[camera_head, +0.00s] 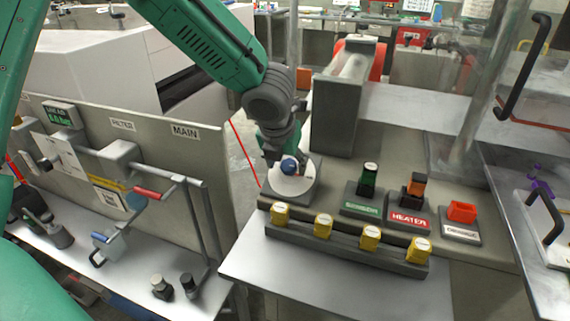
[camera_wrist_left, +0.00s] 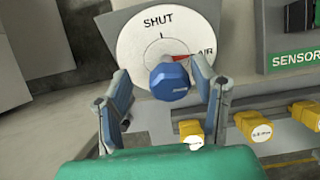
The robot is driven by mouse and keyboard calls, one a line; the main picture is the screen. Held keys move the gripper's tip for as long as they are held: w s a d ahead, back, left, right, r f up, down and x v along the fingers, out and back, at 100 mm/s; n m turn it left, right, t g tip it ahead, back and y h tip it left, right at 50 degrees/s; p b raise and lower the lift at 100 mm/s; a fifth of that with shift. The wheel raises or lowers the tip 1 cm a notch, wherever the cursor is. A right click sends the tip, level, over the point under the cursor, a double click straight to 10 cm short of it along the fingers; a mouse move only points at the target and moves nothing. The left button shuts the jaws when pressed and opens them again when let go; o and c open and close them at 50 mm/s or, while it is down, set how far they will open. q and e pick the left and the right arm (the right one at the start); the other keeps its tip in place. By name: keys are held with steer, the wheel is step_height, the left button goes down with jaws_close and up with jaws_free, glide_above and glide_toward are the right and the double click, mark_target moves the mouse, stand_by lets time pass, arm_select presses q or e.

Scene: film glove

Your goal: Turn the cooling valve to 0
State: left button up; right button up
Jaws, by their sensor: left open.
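A blue knob (camera_head: 289,166) sits on a round white dial (camera_head: 291,184) at the left end of the grey panel. In the left wrist view the blue knob (camera_wrist_left: 170,82) is on the dial (camera_wrist_left: 135,45), which reads "SHUT" at the top and "AIR" at the right. A red pointer (camera_wrist_left: 177,58) points right, toward "AIR". No "cooling" label or 0 is readable on it. My left gripper (camera_head: 284,158) is open over the dial. In the wrist view its fingers (camera_wrist_left: 163,76) stand on either side of the knob, apparently with gaps. My right gripper is not in view.
Several yellow knobs (camera_head: 323,226) line the panel's front edge. A grey block (camera_head: 337,115) stands behind the dial.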

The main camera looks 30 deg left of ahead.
arm_select(q)
steer(key=shift+d+r, duration=0.2)
steer(key=shift+d, duration=0.55)
steer(key=c, duration=1.1)
steer(key=shift+a+f, duration=0.15)
steer(key=shift+a, duration=0.35)
steer(key=shift+d, duration=0.15)
